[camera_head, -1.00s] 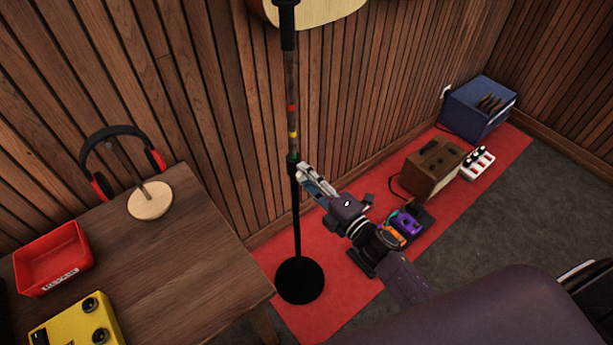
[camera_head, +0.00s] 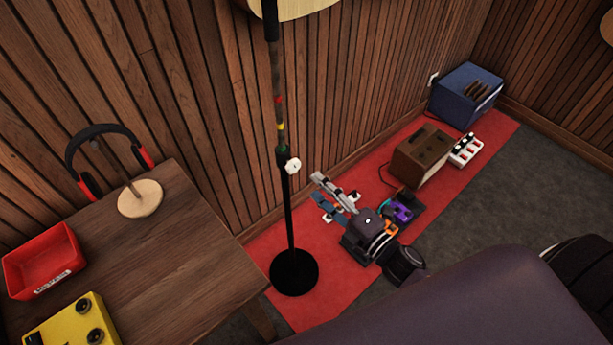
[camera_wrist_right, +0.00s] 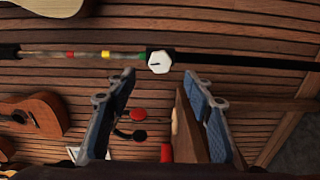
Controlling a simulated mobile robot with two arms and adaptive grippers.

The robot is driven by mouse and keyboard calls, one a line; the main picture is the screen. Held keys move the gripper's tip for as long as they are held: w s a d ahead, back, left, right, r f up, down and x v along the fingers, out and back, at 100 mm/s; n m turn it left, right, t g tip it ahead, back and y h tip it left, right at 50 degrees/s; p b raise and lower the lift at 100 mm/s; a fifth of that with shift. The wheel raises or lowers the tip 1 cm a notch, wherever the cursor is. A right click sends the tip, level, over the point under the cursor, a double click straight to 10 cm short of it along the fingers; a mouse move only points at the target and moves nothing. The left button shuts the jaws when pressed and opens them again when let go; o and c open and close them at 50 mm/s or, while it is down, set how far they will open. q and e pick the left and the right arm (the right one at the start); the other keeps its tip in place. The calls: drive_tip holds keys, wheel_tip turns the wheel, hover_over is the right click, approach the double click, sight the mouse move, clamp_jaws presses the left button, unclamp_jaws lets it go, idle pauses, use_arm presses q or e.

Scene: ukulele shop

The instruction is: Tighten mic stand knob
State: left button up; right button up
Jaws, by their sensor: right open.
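The mic stand (camera_head: 288,215) stands upright on a round black base (camera_head: 294,272) on the red mat. Its white knob (camera_head: 293,166) sits on the clutch at mid-pole, on the side toward my right gripper. My right gripper (camera_head: 334,193) is open and empty, to the right of the pole and apart from it. In the right wrist view the white hexagonal knob (camera_wrist_right: 159,62), with a dark line on its face, shows just beyond and between the open fingertips (camera_wrist_right: 160,78). My left gripper is not in view.
A wooden table (camera_head: 185,240) at left holds a headphone stand (camera_head: 140,198), a red tray (camera_head: 42,262) and a yellow box (camera_head: 75,322). Slatted wall is close behind the stand.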

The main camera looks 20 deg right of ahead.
drive_tip(key=shift+v, duration=1.45)
drive_tip(key=shift+f, duration=0.1)
